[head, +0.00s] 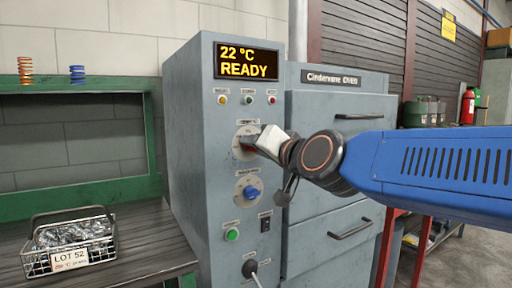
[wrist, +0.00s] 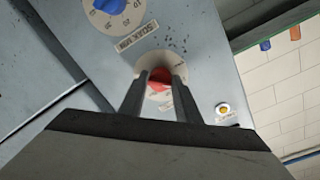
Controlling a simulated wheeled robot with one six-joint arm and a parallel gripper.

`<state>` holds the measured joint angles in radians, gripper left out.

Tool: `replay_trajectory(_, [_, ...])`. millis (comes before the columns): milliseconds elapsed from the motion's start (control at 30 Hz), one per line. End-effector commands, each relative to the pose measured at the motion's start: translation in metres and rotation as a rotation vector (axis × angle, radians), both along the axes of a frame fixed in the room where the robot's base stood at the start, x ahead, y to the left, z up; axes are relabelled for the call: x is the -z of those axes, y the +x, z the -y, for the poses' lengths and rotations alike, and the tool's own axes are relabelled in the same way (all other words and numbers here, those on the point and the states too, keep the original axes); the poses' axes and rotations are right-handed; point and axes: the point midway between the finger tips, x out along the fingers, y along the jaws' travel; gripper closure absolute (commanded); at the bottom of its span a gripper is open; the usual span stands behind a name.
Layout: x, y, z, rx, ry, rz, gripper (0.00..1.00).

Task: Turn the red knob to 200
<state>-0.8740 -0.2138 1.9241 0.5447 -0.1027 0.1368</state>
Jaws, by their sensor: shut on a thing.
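The red knob (wrist: 159,80) sits on a pale dial plate on the grey control panel. My gripper (wrist: 160,78) is at the knob, with its two dark fingers on either side of it, shut on it. In the head view my gripper (head: 246,141) reaches the upper dial (head: 241,130) from the right and covers most of the red knob; only a sliver of red shows. The knob's pointer and the number it points to cannot be read. The display (head: 247,61) above reads "22 °C READY".
A blue knob (head: 252,191) sits below the red one, with a green button (head: 232,234), a black switch (head: 265,223) and a lever (head: 252,265) lower down. Small lamps (head: 248,99) are above. Oven drawers (head: 330,180) stand right; a wire basket (head: 70,245) stands on the left bench.

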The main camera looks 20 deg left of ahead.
Motion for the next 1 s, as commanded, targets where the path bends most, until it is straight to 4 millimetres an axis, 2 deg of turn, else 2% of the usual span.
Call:
replay_trajectory(133, [0.0, -0.001, 0.0, -0.001, -0.002, 0.0, 0.93])
replay_trajectory(167, [0.0, -0.001, 0.0, -0.001, -0.002, 0.0, 0.68])
replay_trajectory(233, [0.0, -0.001, 0.0, -0.001, -0.001, 0.0, 0.53])
replay_trajectory(633, [0.0, -0.004, 0.004, 0.0, -0.001, 0.001, 0.53])
replay_trajectory(1000, [-0.004, -0.038, 0.04, -0.002, 0.001, 0.001, 0.53])
